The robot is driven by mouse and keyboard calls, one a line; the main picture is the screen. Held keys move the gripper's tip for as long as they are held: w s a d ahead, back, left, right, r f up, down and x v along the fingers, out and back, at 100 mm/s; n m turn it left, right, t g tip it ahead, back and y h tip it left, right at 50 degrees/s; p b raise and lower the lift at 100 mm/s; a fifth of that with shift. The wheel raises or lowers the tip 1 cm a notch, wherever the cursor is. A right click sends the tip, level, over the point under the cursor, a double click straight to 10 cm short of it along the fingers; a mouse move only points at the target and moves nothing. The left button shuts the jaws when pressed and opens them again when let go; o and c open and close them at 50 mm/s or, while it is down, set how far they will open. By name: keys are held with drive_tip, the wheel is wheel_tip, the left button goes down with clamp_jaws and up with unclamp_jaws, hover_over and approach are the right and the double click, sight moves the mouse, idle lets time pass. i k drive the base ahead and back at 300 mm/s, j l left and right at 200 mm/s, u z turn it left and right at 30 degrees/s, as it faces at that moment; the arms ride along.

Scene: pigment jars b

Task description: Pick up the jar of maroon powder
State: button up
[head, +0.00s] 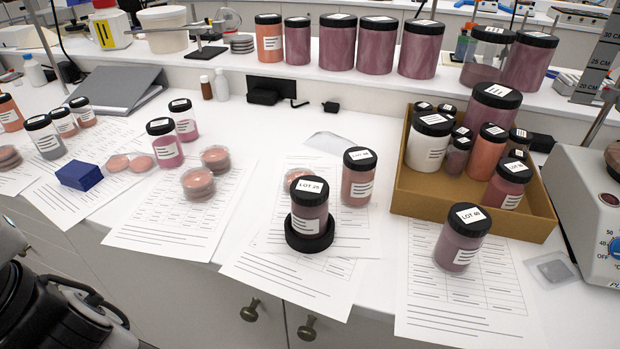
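Three jars with black lids marked LOT stand at the front of the bench. The LOT 25 jar (309,214) holds dusky maroon-pink powder and stands upright in a black ring (309,240). The LOT 40 jar (458,245), to its right, holds purplish maroon powder and stands upright on a paper sheet. A third jar (357,185), its lid number hard to read, holds lighter pink-brown powder behind LOT 25. Several maroon-toned jars also stand on the back shelf, so colour alone does not single one out. Dark parts of my arm show at the lower left; my gripper's fingertips do not show.
A cardboard tray (470,207) crowded with jars stands at the right, beside a hotplate (588,215). Petri dishes (198,181), a blue block (80,176) and more jars stand at the left. Large jars (376,48) line the raised back shelf. Papers cover the bench front.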

sight(306, 222)
drive_tip(key=k, duration=0.25)
drive_tip(key=k+z, duration=0.4)
drive_tip(key=z, duration=0.5)
drive_tip(key=j+z, duration=0.15)
drive_tip(key=z, duration=0.6)
drive_tip(key=k+j, duration=0.1)
drive_tip(key=j, duration=0.2)
drive_tip(key=k+j, duration=0.1)
drive_tip(key=j, duration=0.2)
drive_tip(key=k+j, duration=0.1)
drive_tip(key=j, duration=0.2)
